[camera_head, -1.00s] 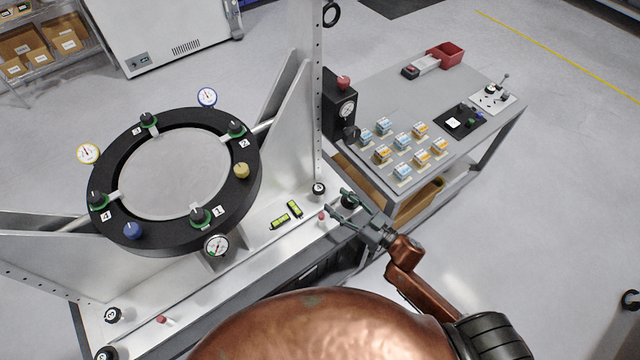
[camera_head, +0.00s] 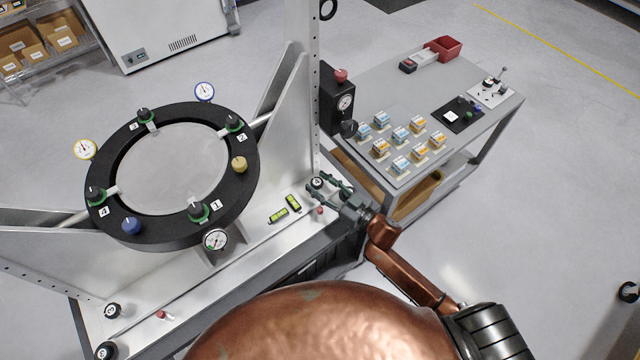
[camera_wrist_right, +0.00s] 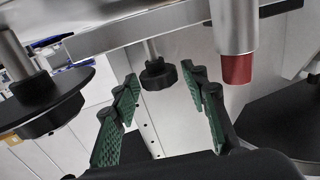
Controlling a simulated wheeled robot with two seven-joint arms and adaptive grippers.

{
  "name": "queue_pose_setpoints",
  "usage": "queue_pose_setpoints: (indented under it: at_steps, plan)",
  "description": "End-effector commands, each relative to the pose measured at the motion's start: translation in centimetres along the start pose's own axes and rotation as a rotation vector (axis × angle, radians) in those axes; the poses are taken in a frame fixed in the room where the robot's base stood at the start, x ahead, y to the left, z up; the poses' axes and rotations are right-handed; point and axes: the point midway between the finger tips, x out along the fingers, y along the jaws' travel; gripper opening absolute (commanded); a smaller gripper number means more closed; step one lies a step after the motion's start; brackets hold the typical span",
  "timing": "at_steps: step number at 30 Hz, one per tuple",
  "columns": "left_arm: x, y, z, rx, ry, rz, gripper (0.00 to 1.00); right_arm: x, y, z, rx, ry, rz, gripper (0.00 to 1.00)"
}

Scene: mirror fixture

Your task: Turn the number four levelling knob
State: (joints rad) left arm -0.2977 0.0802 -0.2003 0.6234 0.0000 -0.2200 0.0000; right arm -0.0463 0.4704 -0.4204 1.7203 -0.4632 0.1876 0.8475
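Black knobs with round white number caps stand on the fixture's base. The one at the right corner (camera_head: 317,183) seems to read 4, though the figure is small. My right gripper (camera_head: 327,186) is open at this corner, its green-padded fingers pointing toward that knob. In the right wrist view, a black lobed knob (camera_wrist_right: 158,73) on a shaft shows beyond and between the open fingers (camera_wrist_right: 165,105), apparently untouched. The mirror ring (camera_head: 180,235) also carries a green-collared black knob (camera_head: 95,194) beside a label 4. My left gripper is not in view.
A red-tipped pin (camera_head: 320,210) stands close to the right gripper; a red-tipped cylinder (camera_wrist_right: 237,68) shows near its finger in the wrist view. Green levels (camera_head: 285,208) lie on the base. A grey cart (camera_head: 400,100) with small boxes stands at the right.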

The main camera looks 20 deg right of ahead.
Motion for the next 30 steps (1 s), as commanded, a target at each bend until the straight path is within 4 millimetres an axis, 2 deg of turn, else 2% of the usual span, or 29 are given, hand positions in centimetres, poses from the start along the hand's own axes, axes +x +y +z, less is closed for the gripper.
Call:
queue_pose_setpoints:
  at_steps: [2,14,22,30]
  plan:
    - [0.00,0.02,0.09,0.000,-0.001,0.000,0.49,-0.01,0.00,0.00,0.000,0.000,0.000,0.34]
    - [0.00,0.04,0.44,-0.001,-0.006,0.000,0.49,-0.02,0.00,-0.01,0.000,0.000,0.000,0.06]
    - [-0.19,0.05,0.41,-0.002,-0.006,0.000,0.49,-0.01,0.12,-0.05,-0.004,-0.002,-0.035,0.06]
    - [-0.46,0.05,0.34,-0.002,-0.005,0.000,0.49,0.03,0.48,-0.07,-0.009,-0.003,-0.189,0.06]
